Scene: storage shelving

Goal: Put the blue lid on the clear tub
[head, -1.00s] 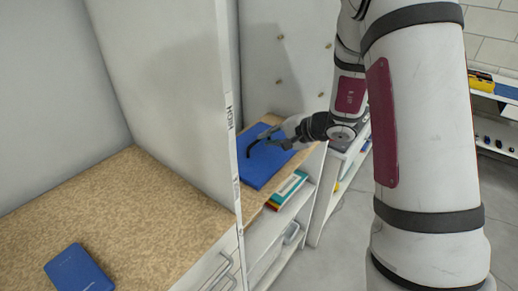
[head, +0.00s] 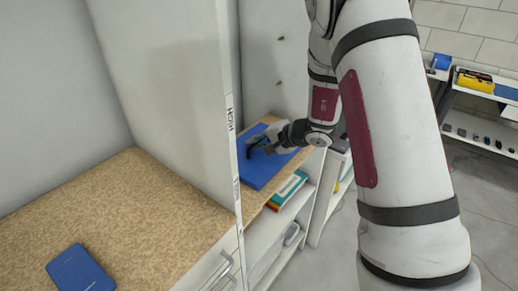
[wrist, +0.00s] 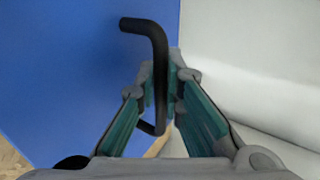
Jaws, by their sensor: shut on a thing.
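A flat blue panel (head: 262,170), which looks like the blue lid, lies on a wooden shelf beyond the white upright panel. A black bent bar like a handle (wrist: 158,60) stands over it; the wrist view does not clearly show where its ends join. My gripper (head: 266,146) is low over the blue surface, its fingers (wrist: 162,100) closed around the black bar. The blue surface (wrist: 60,70) fills the left of the wrist view. I cannot make out a clear tub in either view.
A white upright panel (head: 180,90) stands between the near wooden counter (head: 120,210) and the shelf. A small blue box (head: 80,270) lies on the counter. Teal and red flat items (head: 288,190) sit on the shelf below. Another shelf unit (head: 480,90) stands at right.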

